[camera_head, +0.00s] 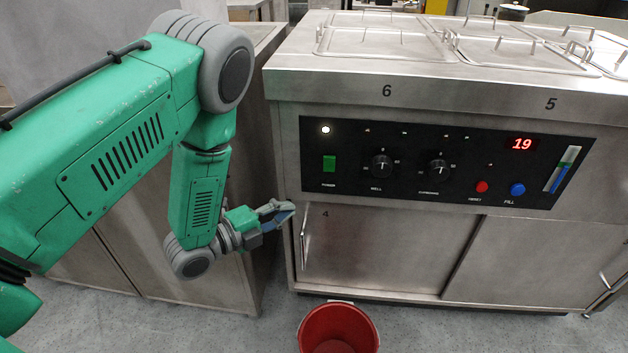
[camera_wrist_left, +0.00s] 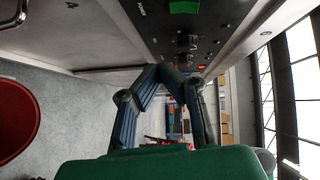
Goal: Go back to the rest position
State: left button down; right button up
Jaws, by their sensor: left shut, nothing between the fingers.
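My left gripper (camera_head: 284,212) is at the end of the green left arm, in front of the left edge of the steel catering unit (camera_head: 390,245). It points right, just below the black control panel (camera_head: 350,190) and near the door handle marked 4. The gripper is shut and holds nothing. I cannot tell whether the fingertips touch the unit. My right gripper is not in view.
A red bucket (camera_head: 338,328) stands on the grey floor in front of the unit. Lidded wells (camera_head: 385,42) are set in the unit's top. A steel cabinet (camera_head: 130,255) stands at the left behind my arm. The floor right of the bucket is clear.

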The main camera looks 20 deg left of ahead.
pick_arm(q)
jog(key=s+f+n+g+y+p, duration=0.1)
jog(key=s+f+n+g+y, duration=0.1)
jog(key=s+n, duration=0.5)
jog(key=s+f+n+g+y+p, duration=0.2)
jog(key=s+f+n+g, duration=0.3)
jog(key=s, duration=0.7)
jog(key=s+f+n+g+y+p, duration=0.1)
jog(key=s+f+n+g+y, duration=0.3)
jog(key=s+n+g, duration=0.3)
jog(key=s+n, duration=0.3)
jog(key=shift+a+f+p, duration=0.2)
jog(key=shift+a+p, duration=0.1)
jog(key=shift+a, duration=0.05)
jog(key=shift+w, duration=0.15)
